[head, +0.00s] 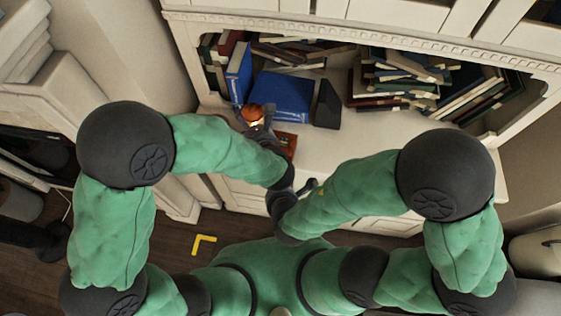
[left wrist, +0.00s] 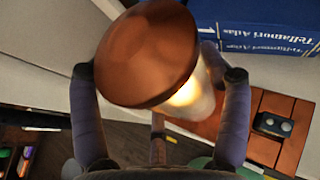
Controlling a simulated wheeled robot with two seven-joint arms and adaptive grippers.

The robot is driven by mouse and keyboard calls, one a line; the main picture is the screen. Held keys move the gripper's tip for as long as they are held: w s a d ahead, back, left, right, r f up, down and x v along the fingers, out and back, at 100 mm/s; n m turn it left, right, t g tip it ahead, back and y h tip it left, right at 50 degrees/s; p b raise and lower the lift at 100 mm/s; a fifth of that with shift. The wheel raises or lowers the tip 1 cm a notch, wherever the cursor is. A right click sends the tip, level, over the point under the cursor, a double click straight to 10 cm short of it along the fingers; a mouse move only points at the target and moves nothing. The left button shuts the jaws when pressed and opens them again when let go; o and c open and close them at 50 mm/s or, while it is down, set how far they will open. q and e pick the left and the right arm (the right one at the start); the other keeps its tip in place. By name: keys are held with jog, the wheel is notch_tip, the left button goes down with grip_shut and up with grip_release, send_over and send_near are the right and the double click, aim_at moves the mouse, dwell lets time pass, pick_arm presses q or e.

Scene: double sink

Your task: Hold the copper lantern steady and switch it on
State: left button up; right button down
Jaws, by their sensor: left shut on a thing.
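The copper lantern (head: 252,112) has a domed copper cap and stands upright at the shelf's front, left of centre. In the left wrist view, the cap of the lantern (left wrist: 148,52) is large, and a warm bright glow shows on the pale body below it. My left gripper (head: 258,124) is shut on the lantern, with one finger on each side of it in the left wrist view (left wrist: 160,92). My right gripper (head: 310,187) is small and partly hidden by my arms, apart from the lantern at the lower right. Its finger opening cannot be made out. The lantern's switch is not clear.
A blue book (head: 283,97) lies just behind the lantern, beside an upright blue book (head: 239,72). A reddish wooden item (left wrist: 262,146) with a dark two-knob part lies right of the lantern. More books (head: 400,78) fill the back right. The white surface (head: 362,140) at right is clear.

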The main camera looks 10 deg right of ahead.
dwell(0.4)
pick_arm(q)
jog(key=o, duration=1.3)
